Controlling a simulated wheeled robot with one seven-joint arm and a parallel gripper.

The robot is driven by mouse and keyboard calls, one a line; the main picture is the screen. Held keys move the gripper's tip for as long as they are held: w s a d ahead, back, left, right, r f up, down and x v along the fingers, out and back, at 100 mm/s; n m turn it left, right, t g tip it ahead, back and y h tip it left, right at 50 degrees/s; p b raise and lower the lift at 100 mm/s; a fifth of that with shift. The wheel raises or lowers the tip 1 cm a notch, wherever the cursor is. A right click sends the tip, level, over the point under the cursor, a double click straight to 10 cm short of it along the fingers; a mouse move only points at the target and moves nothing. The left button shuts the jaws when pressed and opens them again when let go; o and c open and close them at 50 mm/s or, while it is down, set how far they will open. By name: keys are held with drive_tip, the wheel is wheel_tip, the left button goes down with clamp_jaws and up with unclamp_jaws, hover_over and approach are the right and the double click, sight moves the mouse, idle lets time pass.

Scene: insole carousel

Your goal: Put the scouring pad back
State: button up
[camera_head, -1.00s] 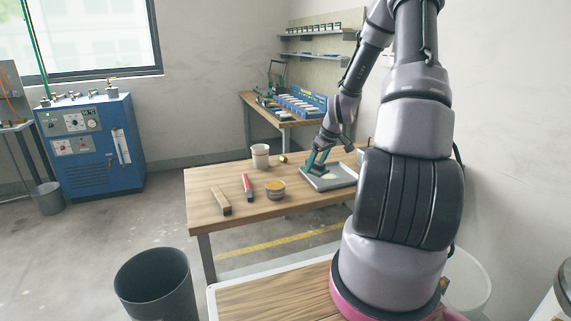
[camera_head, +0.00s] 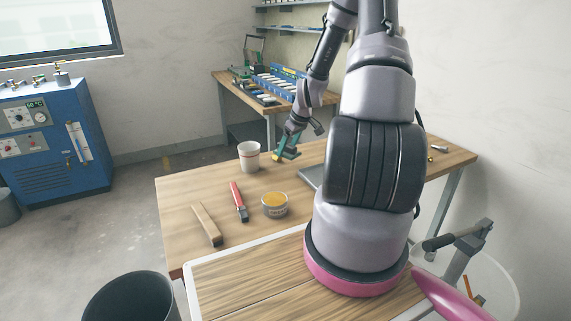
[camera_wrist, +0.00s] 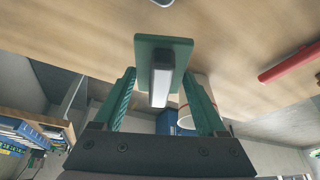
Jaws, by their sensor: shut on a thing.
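The scouring pad, a green slab (camera_wrist: 178,46) with a pale grey grip block, sits between my gripper's green fingers in the wrist view. My gripper (camera_wrist: 159,76) is shut on it. In the head view my gripper (camera_head: 286,146) is over the back of the wooden table (camera_head: 235,225), just right of the white cup (camera_head: 249,158). The pad (camera_head: 290,154) shows there as a small dark green shape below the fingers, close to a small yellow piece (camera_head: 277,158). I cannot tell whether the pad touches the table. The grey tray (camera_head: 312,178) is mostly hidden behind my arm.
A tin of yellow paste (camera_head: 275,205), a red-handled tool (camera_head: 239,202) and a wooden-backed brush (camera_head: 207,226) lie at the front left. A dark bin (camera_head: 140,300) stands on the floor. The table's middle is clear. A second bench (camera_head: 275,92) stands behind.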

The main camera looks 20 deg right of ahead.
sight(285, 169)
drive_tip(key=shift+f, duration=3.15)
drive_tip(key=shift+f, duration=0.1)
drive_tip(key=o, duration=1.2)
drive_tip(key=shift+o, duration=0.2)
